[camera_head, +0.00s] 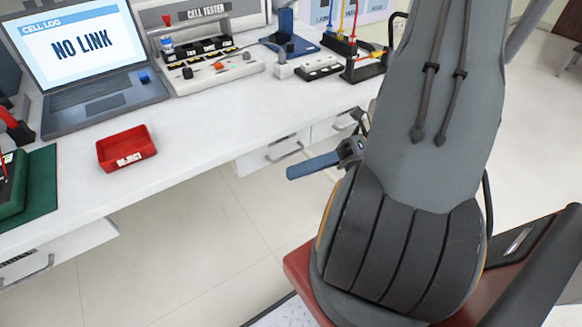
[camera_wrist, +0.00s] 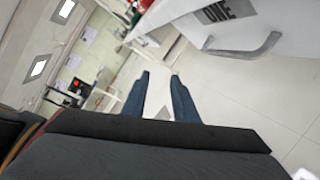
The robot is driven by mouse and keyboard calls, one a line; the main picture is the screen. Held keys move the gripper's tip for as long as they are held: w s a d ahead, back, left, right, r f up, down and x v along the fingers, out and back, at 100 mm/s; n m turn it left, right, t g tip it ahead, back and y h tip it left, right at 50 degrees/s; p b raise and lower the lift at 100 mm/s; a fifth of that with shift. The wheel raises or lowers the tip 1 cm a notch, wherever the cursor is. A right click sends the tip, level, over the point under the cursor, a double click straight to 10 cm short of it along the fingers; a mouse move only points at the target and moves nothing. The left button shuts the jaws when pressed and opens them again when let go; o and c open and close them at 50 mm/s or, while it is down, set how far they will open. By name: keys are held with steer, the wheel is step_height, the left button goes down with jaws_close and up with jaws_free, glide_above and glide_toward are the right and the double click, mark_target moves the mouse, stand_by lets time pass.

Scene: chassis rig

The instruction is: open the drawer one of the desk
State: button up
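A white drawer front labelled ONE (camera_wrist: 283,12) shows at the upper right of the wrist view, with a grey bar handle (camera_wrist: 247,48). In the head view, a drawer front (camera_head: 252,163) with a grey handle (camera_head: 284,153) sits under the desk edge, left of my gripper; its label is too small to read. The drawers look shut. My gripper (camera_wrist: 160,76) has its two blue fingers apart with nothing between them. The ONE handle lies to their right, not touching. In the head view my gripper (camera_head: 314,165) is partly hidden, with one blue finger plainly visible.
The white desk (camera_head: 205,140) holds a laptop (camera_head: 90,60), a red REJECT tray (camera_head: 126,158), a cell tester and several tools. Another drawer (camera_head: 62,245) is at lower left, and one more (camera_head: 330,128) beside the central drawer. Open floor (camera_head: 190,250) lies before the desk.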

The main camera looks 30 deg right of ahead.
steer(key=w+d+f+m+t+h+b, duration=0.25)
steer(key=d+f+m+t, duration=0.25)
steer(key=d+m+t, duration=0.45)
steer(key=s+a+b+x, duration=0.1)
steer(key=x, duration=0.6)
steer(key=shift+w+a+r+m+y, duration=0.15)
steer(key=shift+w+a+m+y, duration=0.1)
steer(key=shift+w+m+y, duration=0.15)
steer(key=shift+s, duration=0.1)
jaws_close()
stand_by(0.5)
